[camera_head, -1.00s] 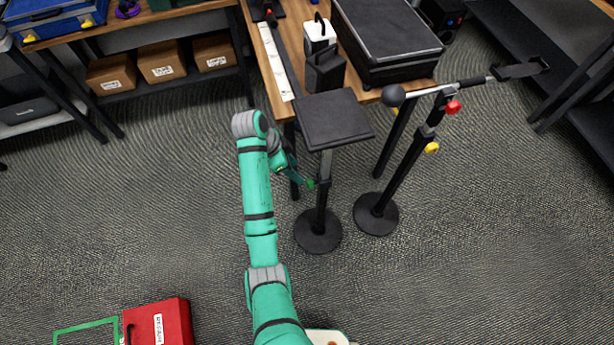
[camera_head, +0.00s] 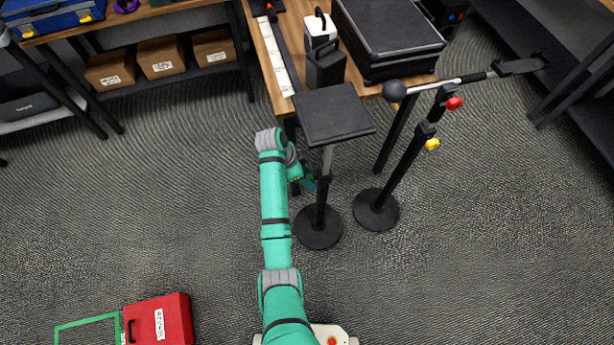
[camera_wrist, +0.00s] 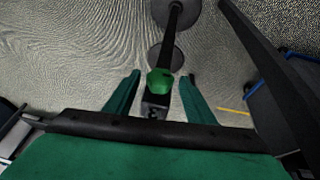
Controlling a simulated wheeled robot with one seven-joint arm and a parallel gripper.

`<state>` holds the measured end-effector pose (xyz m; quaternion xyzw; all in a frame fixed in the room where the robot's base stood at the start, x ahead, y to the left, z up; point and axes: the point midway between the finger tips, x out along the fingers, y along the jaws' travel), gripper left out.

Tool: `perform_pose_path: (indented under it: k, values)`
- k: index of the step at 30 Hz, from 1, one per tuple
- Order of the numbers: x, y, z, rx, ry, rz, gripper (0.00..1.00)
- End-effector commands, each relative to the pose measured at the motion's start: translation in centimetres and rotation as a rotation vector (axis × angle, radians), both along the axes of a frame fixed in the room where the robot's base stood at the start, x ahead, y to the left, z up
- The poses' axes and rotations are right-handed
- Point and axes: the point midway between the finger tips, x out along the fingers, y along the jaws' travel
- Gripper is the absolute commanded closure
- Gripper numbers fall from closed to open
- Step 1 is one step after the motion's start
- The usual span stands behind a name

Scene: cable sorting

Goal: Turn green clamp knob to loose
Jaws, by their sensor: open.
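The green clamp knob (camera_wrist: 160,82) shows in the wrist view on a black clamp block (camera_wrist: 155,108) of a stand's pole. My gripper (camera_wrist: 161,82) is open, with one green finger on each side of the knob; I cannot tell whether either finger touches it. In the head view my gripper (camera_head: 308,183) is beside the pole of the stand with the square black top (camera_head: 333,114). The knob is hidden there behind my gripper. The stand is upright on its round base (camera_head: 318,228).
A second stand with a red knob (camera_head: 454,103) and a yellow knob (camera_head: 432,144) stands to the right, its boom reaching over the floor. The wooden table (camera_head: 270,62) carries black cases behind. A red box (camera_head: 160,320) lies front left. Open floor is left of my arm.

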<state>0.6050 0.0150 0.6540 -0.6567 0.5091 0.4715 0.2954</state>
Motion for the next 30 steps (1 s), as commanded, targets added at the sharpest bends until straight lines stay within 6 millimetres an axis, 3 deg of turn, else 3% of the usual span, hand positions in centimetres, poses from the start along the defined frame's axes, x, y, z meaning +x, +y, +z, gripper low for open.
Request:
perform_pose_path:
  k: [5, 10, 30]
  values:
    - [0.01, 0.01, 0.03, 0.000, 0.000, 0.000, 0.50]
    - [0.02, 0.02, 0.05, 0.000, 0.000, 0.000, 0.89]
    - [0.22, 0.17, 0.01, -0.030, 0.093, 0.002, 0.90]
